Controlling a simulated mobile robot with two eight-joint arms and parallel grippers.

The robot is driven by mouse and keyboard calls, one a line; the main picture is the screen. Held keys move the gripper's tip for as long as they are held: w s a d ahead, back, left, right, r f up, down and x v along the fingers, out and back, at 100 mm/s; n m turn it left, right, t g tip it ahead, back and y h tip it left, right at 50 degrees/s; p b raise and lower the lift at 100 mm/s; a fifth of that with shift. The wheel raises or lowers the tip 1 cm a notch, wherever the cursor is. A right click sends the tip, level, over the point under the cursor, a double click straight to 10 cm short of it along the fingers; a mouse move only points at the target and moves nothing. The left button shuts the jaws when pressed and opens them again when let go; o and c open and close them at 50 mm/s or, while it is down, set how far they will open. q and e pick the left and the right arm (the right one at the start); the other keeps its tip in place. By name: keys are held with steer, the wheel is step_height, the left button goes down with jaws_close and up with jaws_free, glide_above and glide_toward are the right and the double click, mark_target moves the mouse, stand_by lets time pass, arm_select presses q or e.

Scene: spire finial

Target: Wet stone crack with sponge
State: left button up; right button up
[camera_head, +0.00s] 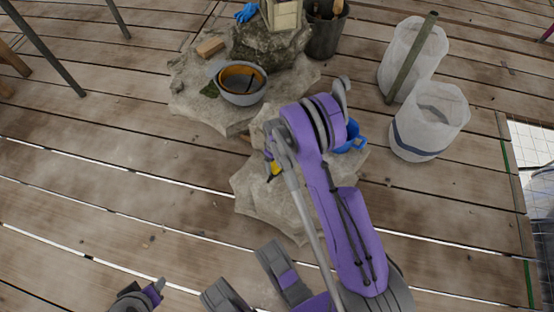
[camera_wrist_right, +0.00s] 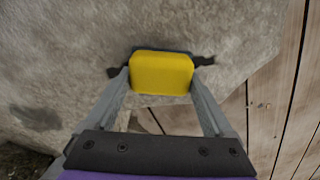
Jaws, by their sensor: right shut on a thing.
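A yellow sponge (camera_wrist_right: 161,73) sits between the fingertips of my right gripper (camera_wrist_right: 160,80), which is shut on it. In the head view the sponge (camera_head: 275,169) shows as a small yellow patch over the pale stone (camera_head: 252,192). The stone (camera_wrist_right: 60,60) fills most of the wrist view behind the sponge; I cannot tell whether they touch. Dark marks show at both sides of the sponge; I cannot tell if they are crack or fingertips. My right arm hides part of the stone. A grey and purple part of mine, perhaps the left gripper (camera_head: 150,295), shows at the bottom left.
A grey bucket (camera_head: 242,98) stands on the rear stone slab, near a brick (camera_head: 211,47) and a blue glove (camera_head: 246,12). A blue container (camera_head: 352,138) is behind my right arm. Two whitish bins (camera_head: 420,139) stand at right.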

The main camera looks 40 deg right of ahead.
steer(key=shift+a, duration=0.15)
steer(key=shift+s+a, duration=0.3)
steer(key=shift+a, duration=0.3)
steer(key=shift+s+a, duration=0.3)
steer(key=shift+a, duration=0.3)
steer(key=shift+s+a+b, duration=0.2)
steer(key=shift+s+a, duration=0.15)
steer(key=shift+a, duration=0.35)
steer(key=shift+s+a+b, duration=0.15)
steer(key=shift+s+a, duration=0.15)
steer(key=shift+a, duration=0.4)
steer(key=shift+r, duration=0.1)
step_height(320, 180, up, 7)
steer(key=p, duration=0.4)
